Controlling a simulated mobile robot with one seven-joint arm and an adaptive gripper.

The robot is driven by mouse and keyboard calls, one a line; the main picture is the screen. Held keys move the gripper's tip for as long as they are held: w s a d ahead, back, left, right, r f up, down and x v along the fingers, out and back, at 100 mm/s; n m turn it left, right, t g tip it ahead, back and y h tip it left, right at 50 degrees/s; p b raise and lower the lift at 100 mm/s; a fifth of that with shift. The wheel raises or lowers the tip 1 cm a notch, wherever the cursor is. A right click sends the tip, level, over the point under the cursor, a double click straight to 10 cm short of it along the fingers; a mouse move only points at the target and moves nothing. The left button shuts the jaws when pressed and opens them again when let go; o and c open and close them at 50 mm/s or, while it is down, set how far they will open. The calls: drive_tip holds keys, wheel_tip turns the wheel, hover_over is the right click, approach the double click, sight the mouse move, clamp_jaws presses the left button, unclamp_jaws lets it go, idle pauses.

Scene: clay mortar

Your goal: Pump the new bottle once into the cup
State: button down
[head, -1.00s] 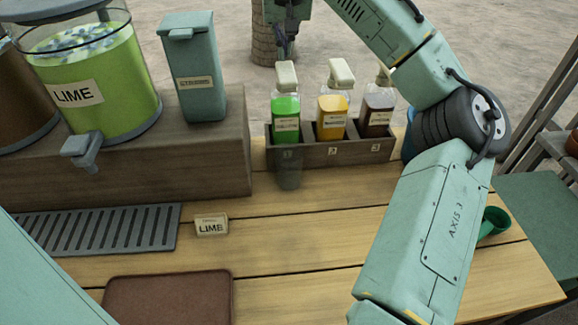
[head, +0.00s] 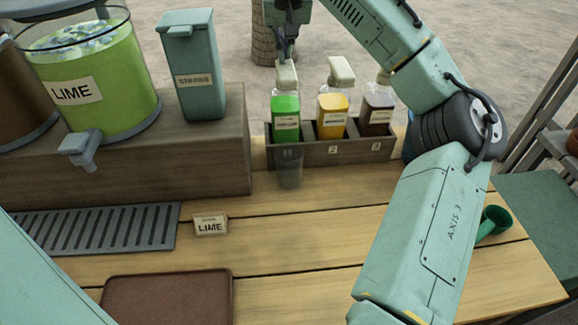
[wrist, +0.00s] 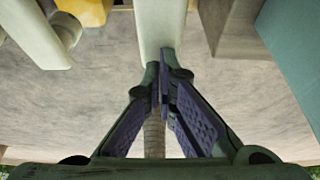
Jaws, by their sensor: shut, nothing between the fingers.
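Three pump bottles stand in a wooden rack: a green one (head: 285,112) in slot 1, a yellow one (head: 332,108) in slot 2 and a dark brown one (head: 377,108) in slot 3. I cannot tell which is called new. A clear cup (head: 289,168) stands upright on the table in front of the green bottle, under its spout side. My gripper (head: 287,55) is shut and empty, its tips right at the top of the green bottle's pale pump head (head: 287,75). In the wrist view the shut fingertips (wrist: 163,75) overlap that pump head (wrist: 160,25); contact is unclear.
The rack (head: 330,152) holds the bottles close together. A lime dispenser (head: 115,95) and a teal straw box (head: 195,90) stand on a wooden riser at left. A LIME sign (head: 210,225), brown tray (head: 165,300) and green scoop (head: 493,222) lie around. The table's middle is clear.

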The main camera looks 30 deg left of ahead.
drive_tip(key=shift+f+b, duration=0.5)
drive_tip(key=shift+f, duration=0.55)
drive_tip(key=shift+r, duration=0.1)
drive_tip(key=shift+r+p, duration=1.5)
drive_tip(key=shift+p, duration=0.15)
drive_tip(key=shift+r, duration=0.1)
wheel_tip(320, 180, up, 6)
drive_tip(key=shift+f, duration=0.1)
